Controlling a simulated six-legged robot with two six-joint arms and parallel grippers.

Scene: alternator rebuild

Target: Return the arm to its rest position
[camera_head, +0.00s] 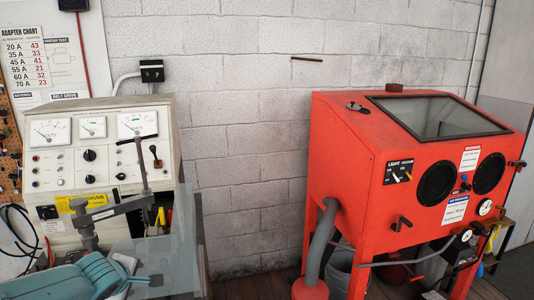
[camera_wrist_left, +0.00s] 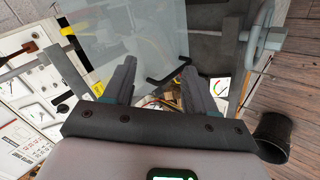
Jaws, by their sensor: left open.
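My left gripper (camera_wrist_left: 158,75) shows in the left wrist view with its two dark fingers spread apart. No object is held between them. A clear panel (camera_wrist_left: 120,35) and a dark bent handle (camera_wrist_left: 168,75) lie beyond the fingertips. I cannot tell the distance to them. In the head view I cannot make out the left gripper with certainty. My right gripper shows in neither view.
A test bench (camera_head: 85,170) with dials stands at the left, with a clear shield (camera_head: 160,255) and a grey clamp arm (camera_head: 110,210) at its front. A teal object (camera_head: 65,280) lies lower left. A red blast cabinet (camera_head: 350,150) stands right.

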